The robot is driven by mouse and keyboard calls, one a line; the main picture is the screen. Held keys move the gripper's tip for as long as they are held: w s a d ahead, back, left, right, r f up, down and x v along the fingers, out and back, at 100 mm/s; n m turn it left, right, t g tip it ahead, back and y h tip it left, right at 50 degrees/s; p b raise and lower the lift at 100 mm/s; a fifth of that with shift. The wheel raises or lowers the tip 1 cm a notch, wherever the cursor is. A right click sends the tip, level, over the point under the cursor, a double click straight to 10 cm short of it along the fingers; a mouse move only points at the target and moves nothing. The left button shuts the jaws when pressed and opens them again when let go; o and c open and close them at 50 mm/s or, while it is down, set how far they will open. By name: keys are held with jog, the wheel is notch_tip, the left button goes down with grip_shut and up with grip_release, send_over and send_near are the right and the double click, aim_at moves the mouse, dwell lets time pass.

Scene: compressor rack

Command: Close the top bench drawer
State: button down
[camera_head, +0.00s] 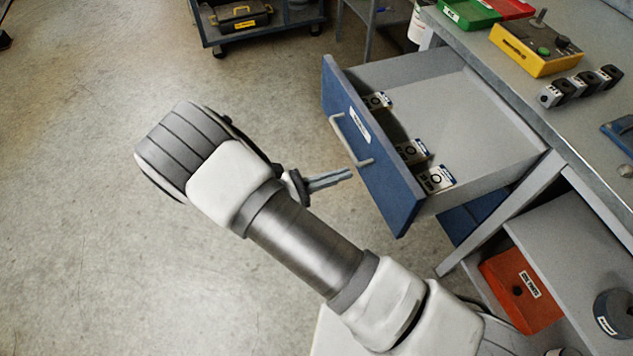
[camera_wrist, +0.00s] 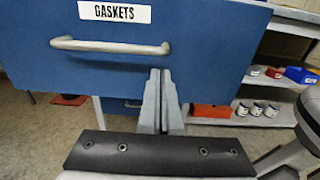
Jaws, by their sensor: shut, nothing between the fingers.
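The top bench drawer (camera_head: 489,110) is pulled well out from the bench. It has a blue front (camera_head: 365,135) with a grey bar handle (camera_head: 349,138) and holds several small labelled boxes (camera_head: 436,178). In the wrist view the blue front (camera_wrist: 215,60) fills the upper picture, with a "GASKETS" label (camera_wrist: 114,12) above the handle (camera_wrist: 110,46). My gripper (camera_head: 349,174) is shut and empty, its fingertips pointing at the drawer front near the handle's lower end. In the wrist view my gripper (camera_wrist: 160,73) is just below the handle's right end. I cannot tell whether it touches the front.
The bench top (camera_head: 560,110) carries a yellow control box (camera_head: 535,50), green and red trays and several small black parts. A lower shelf holds an orange-red box (camera_head: 521,288). A dark cart (camera_head: 258,22) stands at the back. The floor to the left is clear.

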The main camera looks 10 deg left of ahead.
aim_at(370, 166)
jog(key=shift+b+x, duration=0.35)
jog(key=shift+x, duration=2)
jog(key=p+x, duration=0.2)
jog(key=x, duration=3.2)
jog(key=shift+w+d, duration=0.2)
jog(key=shift+w, duration=0.05)
jog(key=shift+w+d, duration=0.15)
jog(key=shift+d, duration=0.05)
jog(key=shift+r, duration=0.15)
